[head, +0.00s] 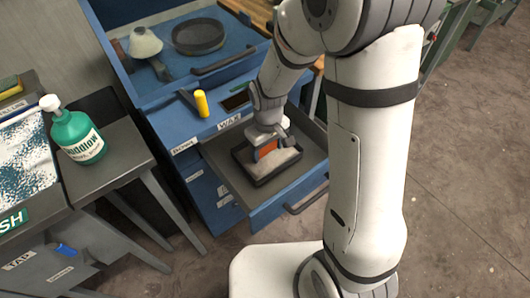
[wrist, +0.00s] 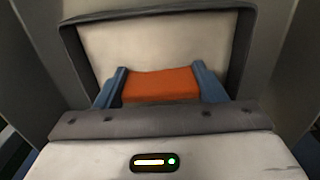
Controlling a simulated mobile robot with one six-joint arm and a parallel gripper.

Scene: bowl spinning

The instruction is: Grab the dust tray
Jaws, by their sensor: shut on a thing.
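A shallow tray (head: 284,170) with a dark rim and pale inside, which looks like the dust tray, lies in the open drawer. It also shows in the wrist view (wrist: 240,50), its far wall across the top. My gripper (head: 262,150) reaches down over the tray from above. In the wrist view its blue fingers (wrist: 160,88) stand on both sides of an orange block (wrist: 160,84) and are shut on it. I cannot tell whether this block is fixed to the tray. The fingers' lower ends and the near part of the tray are hidden.
The open drawer (head: 234,185) of a blue cabinet has walls close around the tray. A green bottle (head: 77,135) stands on the left table. The floor at right is clear.

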